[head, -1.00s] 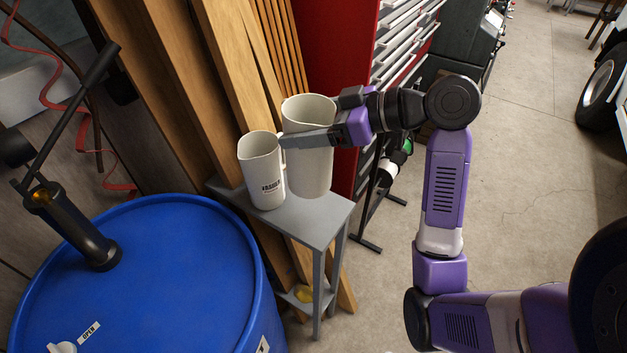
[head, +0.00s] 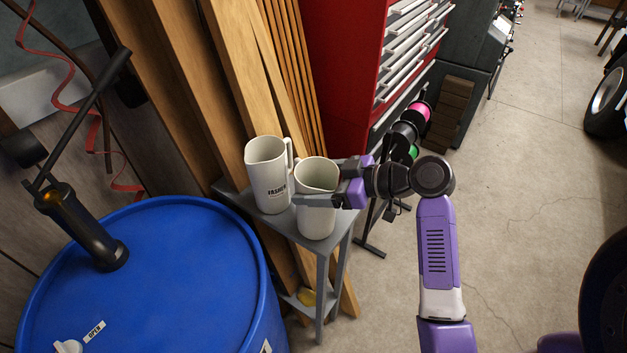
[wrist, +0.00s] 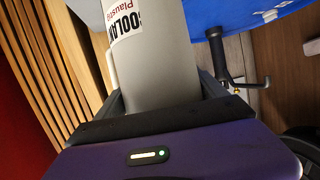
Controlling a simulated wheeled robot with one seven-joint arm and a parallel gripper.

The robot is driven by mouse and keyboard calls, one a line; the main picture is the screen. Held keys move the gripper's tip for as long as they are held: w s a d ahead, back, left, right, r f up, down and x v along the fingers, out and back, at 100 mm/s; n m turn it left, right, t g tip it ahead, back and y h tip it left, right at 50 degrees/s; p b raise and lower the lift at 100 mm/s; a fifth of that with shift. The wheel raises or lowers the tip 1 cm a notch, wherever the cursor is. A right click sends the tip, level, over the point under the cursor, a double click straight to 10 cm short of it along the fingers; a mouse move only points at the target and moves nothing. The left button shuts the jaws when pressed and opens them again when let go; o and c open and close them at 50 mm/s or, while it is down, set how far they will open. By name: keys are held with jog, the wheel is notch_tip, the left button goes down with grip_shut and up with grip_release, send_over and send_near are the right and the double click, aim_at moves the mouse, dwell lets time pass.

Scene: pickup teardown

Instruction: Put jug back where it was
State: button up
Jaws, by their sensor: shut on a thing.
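My gripper (head: 318,190) is shut on a pale, off-white jug (head: 317,222), with one finger across its near side. The jug is upright over the front right part of a small grey stand (head: 336,236). I cannot tell whether its base touches the stand top. In the wrist view the held jug (wrist: 165,65) sits between the fingers, with a printed label partly showing "COOLAN". A second off-white jug (head: 266,178), with a dark printed label and a handle on its right, stands upright on the stand just left of the held one.
A large blue drum (head: 150,285) with a black pump (head: 85,235) is at the left. Wooden boards (head: 215,75) lean behind the stand. A red tool cabinet (head: 345,75) and a black rack (head: 372,225) stand beyond it.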

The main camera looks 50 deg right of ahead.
jog(key=shift+f, duration=0.1)
jog(key=o, duration=2)
jog(key=b+v, duration=0.2)
jog(key=v, duration=1)
jog(key=shift+d, duration=0.1)
